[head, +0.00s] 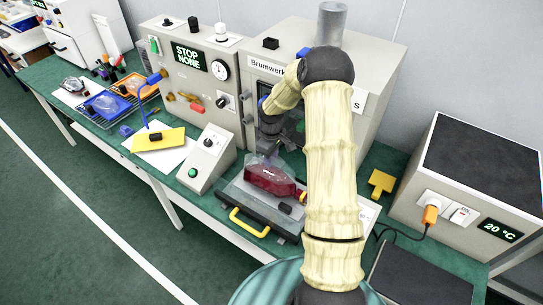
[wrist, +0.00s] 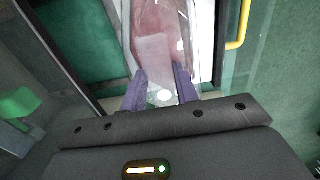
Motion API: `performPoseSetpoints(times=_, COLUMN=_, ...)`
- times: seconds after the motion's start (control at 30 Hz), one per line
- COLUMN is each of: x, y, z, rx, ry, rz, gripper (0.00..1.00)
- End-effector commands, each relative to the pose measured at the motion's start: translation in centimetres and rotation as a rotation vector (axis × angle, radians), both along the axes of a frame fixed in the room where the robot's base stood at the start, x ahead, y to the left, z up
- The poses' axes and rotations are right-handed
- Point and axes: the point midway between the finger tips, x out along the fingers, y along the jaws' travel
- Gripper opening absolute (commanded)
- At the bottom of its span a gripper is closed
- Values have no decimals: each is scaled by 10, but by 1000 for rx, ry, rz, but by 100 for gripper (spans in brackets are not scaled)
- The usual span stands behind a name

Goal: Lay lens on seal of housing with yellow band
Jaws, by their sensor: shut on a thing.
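My gripper (head: 266,151) points down at the press, its two fingers also showing in the wrist view (wrist: 160,88). It is shut on a glossy see-through lens (wrist: 163,62), by the near end. In the head view the lens (head: 262,164) looks clear at the gripper end, with a deep red body (head: 270,180) at or under it. I cannot tell whether the red is the lens itself or a housing beneath, nor whether they touch.
A pale drawer plate with a yellow handle (head: 249,222) lies in front of the grey press (head: 372,115). A control box (head: 207,158) stands to its left. Farther left are a yellow pad (head: 172,139), a blue tray (head: 90,109) and an orange tray (head: 148,91), with lamp parts.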

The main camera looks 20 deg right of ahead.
Motion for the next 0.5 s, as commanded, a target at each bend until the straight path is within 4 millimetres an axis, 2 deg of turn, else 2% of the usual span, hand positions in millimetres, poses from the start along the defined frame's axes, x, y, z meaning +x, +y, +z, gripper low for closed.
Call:
performPoseSetpoints(times=0.03, x=0, y=0, z=-8, rx=0, ry=1, rz=0, gripper=3)
performPoseSetpoints(times=0.2, x=0, y=0, z=-25, rx=0, ry=2, rz=0, gripper=3)
performPoseSetpoints(times=0.5, x=0, y=0, z=-44, rx=0, ry=0, rz=-1, gripper=3)
